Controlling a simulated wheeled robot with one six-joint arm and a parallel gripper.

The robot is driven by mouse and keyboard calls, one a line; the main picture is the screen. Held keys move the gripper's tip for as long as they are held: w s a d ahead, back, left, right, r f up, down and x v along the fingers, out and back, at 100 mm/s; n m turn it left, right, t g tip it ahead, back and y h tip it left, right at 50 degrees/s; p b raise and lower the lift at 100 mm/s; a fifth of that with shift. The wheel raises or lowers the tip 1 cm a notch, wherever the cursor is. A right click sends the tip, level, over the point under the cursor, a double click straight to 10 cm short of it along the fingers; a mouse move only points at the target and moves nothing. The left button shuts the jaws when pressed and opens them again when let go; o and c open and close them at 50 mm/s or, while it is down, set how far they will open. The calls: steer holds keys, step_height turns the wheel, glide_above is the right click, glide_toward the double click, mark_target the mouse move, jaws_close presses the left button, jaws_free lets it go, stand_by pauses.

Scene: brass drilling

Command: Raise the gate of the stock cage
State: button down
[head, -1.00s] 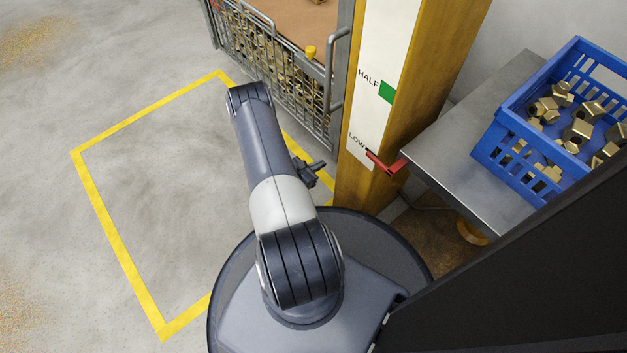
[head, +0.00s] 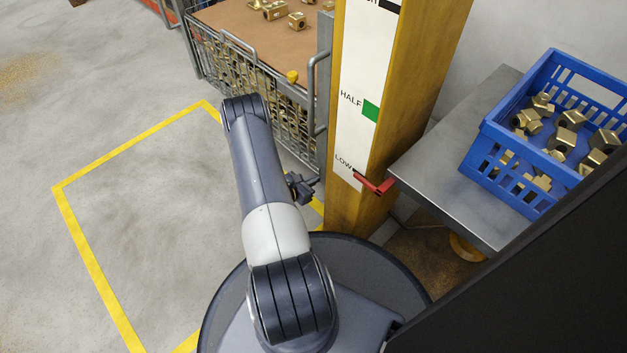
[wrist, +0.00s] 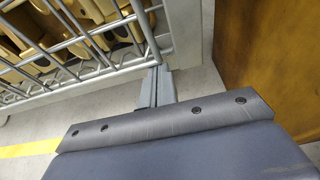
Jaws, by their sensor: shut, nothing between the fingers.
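The stock cage (head: 327,40) stands at the top middle of the head view, a grey metal frame with brass pieces inside. In the wrist view the mesh (wrist: 84,36) and lower bar fill the upper left. My gripper (wrist: 156,72) is shut and empty, its fingertips close to the cage's lower right corner. I cannot tell whether they touch it. My arm hides part of the gate in the head view.
A yellow post (head: 408,90) with a HALF and LOW scale stands right of the cage; its red pointer (head: 375,184) is at LOW. A steel table (head: 440,190) holds a blue crate (head: 505,185) of brass parts. Yellow-lined floor (head: 150,210) at left is clear.

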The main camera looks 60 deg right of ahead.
mark_target(319, 142)
step_height(319, 142, up, 18)
steer(key=p, duration=0.9)
